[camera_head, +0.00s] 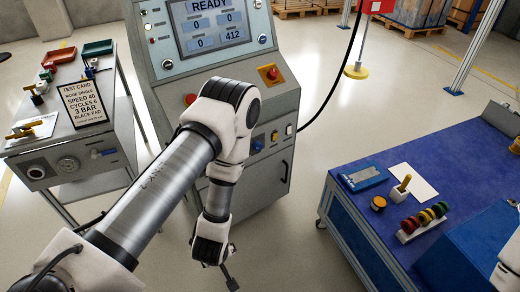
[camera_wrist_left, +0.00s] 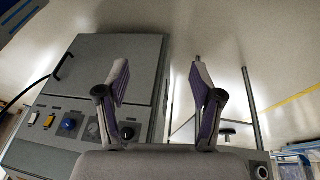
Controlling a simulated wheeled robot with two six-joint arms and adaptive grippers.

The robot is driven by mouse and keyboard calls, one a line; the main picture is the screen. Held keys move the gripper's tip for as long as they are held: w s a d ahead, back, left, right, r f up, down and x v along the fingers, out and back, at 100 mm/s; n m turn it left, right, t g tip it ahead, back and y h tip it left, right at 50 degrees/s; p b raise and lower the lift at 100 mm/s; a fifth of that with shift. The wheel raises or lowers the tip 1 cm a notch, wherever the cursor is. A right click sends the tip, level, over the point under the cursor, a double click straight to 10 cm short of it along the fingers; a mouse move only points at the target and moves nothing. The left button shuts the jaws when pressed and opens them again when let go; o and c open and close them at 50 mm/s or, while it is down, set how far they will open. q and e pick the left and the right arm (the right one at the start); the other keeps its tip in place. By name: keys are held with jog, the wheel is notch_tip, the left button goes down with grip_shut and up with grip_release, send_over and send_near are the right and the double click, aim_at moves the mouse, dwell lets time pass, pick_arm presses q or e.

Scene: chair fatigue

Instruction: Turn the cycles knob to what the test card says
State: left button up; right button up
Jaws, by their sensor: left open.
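The test card (camera_head: 82,100) stands on the grey cabinet at left and reads mode single, speed 40, cycles 6, 3 bar, black pad. The grey test machine (camera_head: 225,88) has a screen (camera_head: 212,22) reading READY. A blue knob (camera_head: 257,145) is on its front; it shows in the left wrist view (camera_wrist_left: 69,124) too. I cannot read its label or setting, nor tell which knob is for cycles. My left gripper (camera_wrist_left: 160,75) is open and empty, apart from the machine and its knobs. In the head view its wrist hides most of it. My right gripper is not in view.
A red stop button (camera_head: 272,73) and a yellow switch (camera_head: 274,136) are on the machine. A cable (camera_head: 340,85) hangs at its right. A blue-topped table (camera_head: 400,165) holding small parts stands at right. Bare floor lies between machine and table.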

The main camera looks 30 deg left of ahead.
pick_arm(q)
jog(key=w+a+f+n+t+y+b, duration=0.1)
jog(key=w+a+n+t+y+b, duration=0.15)
jog(key=w+n, duration=0.4)
jog(key=w+a+f+n+t+y+b, duration=0.1)
jog(key=w+a+n+t+b, duration=0.2)
jog(key=w, duration=0.7)
jog(key=n+t+y+b, duration=0.1)
jog(key=n+y+b, duration=0.8)
jog(key=n+b, duration=1.65)
send_near(259, 148)
jog(key=w+a+m+b, duration=0.1)
jog(key=a+m+b, duration=0.1)
jog(key=m+b, duration=0.1)
jog(key=x, duration=0.2)
jog(key=b+x, duration=0.1)
jog(key=x, duration=0.3)
jog(key=shift+w+d+f+b, duration=0.15)
jog(key=shift+f+b, duration=0.1)
jog(key=shift+b, duration=0.1)
jog(key=shift+w+a+r, duration=0.15)
jog(key=shift+w+a, duration=0.15)
jog(key=shift+a, duration=0.15)
jog(key=c, duration=1.1)
